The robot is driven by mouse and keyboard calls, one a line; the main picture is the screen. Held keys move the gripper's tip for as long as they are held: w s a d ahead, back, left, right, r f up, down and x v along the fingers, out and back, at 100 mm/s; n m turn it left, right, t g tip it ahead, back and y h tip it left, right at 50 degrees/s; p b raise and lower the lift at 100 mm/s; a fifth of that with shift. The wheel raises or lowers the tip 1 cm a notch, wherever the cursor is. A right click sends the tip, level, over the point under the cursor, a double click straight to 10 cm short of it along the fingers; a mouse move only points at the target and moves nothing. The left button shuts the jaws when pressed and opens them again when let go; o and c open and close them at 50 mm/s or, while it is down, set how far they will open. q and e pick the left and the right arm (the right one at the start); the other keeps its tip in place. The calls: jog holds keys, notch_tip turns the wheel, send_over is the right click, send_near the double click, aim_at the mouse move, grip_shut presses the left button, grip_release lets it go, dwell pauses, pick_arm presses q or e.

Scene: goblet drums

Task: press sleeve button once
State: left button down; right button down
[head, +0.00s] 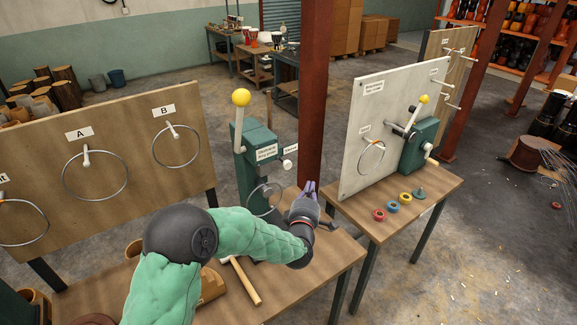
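A green press (252,165) stands on the near wooden table, with a lever ending in a yellow knob (241,97). On its right side a small white round button (287,165) sticks out below a small white label (291,149); the label is too small to read surely. A metal ring (263,198) is at the press's lower front. My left gripper (309,186) is to the right of and below the button, apart from it in the picture, its purple fingers pointing up. The fingers are small and look close together; nothing shows between them. My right gripper is out of view.
A hammer (243,282) lies on the near table. A wooden board (110,165) with rings stands at left. A rust-red post (315,90) rises behind the press. A second table at right holds a white panel (372,110), another green press (418,148) and small coloured rings (392,206).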

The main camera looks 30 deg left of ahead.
aim_at(282, 160)
pick_arm(q)
jog(key=shift+a, duration=0.1)
jog(key=w+a+b, duration=0.1)
jog(key=w+a, duration=0.2)
jog(key=a, duration=0.5)
jog(key=shift+w, duration=0.2)
dwell(0.3)
jog(key=shift+f, duration=0.1)
dwell(1.2)
jog(key=shift+w+a+b, duration=0.15)
jog(key=shift+a+b, duration=0.2)
jog(key=shift+b, duration=0.4)
